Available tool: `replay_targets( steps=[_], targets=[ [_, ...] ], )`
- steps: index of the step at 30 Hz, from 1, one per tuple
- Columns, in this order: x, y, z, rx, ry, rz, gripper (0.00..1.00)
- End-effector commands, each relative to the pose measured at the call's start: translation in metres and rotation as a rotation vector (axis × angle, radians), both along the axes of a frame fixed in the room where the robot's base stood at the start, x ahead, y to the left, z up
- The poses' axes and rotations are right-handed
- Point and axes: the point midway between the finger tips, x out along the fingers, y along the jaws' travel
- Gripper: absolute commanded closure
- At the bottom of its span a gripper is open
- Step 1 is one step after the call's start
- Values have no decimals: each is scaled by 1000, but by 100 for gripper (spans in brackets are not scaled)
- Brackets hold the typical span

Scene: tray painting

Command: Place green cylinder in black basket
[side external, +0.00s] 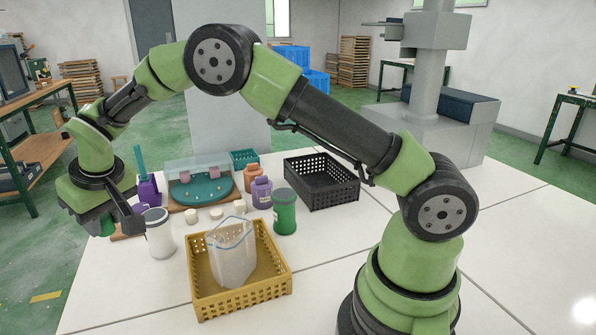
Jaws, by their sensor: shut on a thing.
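My gripper (104,222) is at the left edge of the white table, pointing down. It is shut on a green cylinder (106,226), which shows only in part between the dark fingers; its lower end is hard to make out. Another green cylinder (285,212) with a lid stands upright on the table, between the yellow basket and the black basket. The black basket (322,190) stands behind it to the right, well away from my gripper, and looks empty.
A white jar (160,234) stands just right of my fingers. A yellow basket (203,301) holds a clear bag (232,258). Purple (262,193) and orange (252,178) bottles, small white pots (191,216) and a painting tray (176,198) lie between. The table's right side is clear.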

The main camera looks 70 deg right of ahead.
Motion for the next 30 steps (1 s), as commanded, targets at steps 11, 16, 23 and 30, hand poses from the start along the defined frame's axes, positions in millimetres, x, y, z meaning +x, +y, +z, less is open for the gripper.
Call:
replay_targets(
  steps=[11, 16, 23, 30],
  targets=[
    [8, -70, 11, 1, 0, -164, 92],
    [5, -137, 11, 0, 1, -320, 92],
    [-26, -261, 11, 1, 1, -622, 92],
    [-96, -380, 11, 1, 0, -949, 92]
  ],
)
